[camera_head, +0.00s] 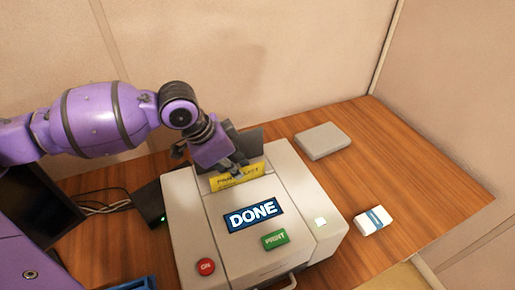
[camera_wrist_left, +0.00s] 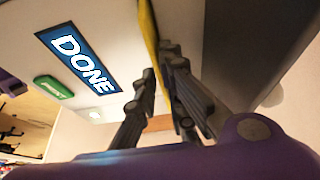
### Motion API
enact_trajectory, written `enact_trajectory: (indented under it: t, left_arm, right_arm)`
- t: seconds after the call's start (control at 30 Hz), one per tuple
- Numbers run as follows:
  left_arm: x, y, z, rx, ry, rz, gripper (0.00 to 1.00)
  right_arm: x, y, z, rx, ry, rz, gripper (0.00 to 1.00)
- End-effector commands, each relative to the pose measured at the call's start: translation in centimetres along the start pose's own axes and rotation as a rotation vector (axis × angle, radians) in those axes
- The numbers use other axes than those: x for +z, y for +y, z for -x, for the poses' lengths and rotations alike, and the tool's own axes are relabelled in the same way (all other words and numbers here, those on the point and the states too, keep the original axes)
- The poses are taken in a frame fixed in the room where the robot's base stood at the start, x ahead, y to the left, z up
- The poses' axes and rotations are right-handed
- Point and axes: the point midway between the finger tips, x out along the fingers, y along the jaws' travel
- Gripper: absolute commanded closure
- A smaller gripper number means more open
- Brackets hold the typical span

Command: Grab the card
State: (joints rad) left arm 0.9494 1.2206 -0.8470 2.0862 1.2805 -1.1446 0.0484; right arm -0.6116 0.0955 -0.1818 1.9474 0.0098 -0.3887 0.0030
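The yellow card (camera_head: 237,178) with dark print stands up out of the slot at the back of the white printer (camera_head: 185,215). My left gripper (camera_head: 236,163) is at the card's upper edge, coming from above and behind, and hides part of it. In the left wrist view the card (camera_wrist_left: 148,35) shows edge-on as a narrow yellow strip. The fingers (camera_wrist_left: 160,85) are apart, with the card's edge reaching between their tips. Whether a finger touches the card is not clear. My right gripper is not in view.
The printer has a blue "DONE" screen (camera_head: 253,216), a green "PRINT" button (camera_head: 275,239) and a red "ON" button (camera_head: 205,266). A grey box (camera_head: 322,141) and a small white-and-blue pack (camera_head: 373,221) lie right of it. A dark panel stands behind the slot. The right side of the table is mostly clear.

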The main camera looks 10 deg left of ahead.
Motion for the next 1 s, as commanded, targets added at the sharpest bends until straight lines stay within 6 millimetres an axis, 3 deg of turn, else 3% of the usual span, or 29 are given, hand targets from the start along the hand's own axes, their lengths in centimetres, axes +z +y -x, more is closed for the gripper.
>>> enact_trajectory:
  t: [0.2,0.8,0.9,1.0]
  left_arm:
    - [0.0,0.0,-2.1,0.0,0.0,0.001,0.91]
    - [0.1,0.0,-2.3,-0.001,0.0,0.001,0.91]
    - [0.1,0.0,-2.4,0.0,0.0,0.001,1.0]
    - [0.1,0.0,-2.4,0.0,-0.001,0.001,1.0]
  right_arm:
    - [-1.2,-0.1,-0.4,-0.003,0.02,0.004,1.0]
    - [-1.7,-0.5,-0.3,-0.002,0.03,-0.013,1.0]
    - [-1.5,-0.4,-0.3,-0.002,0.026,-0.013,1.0]
    - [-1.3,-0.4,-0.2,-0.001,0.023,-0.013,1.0]
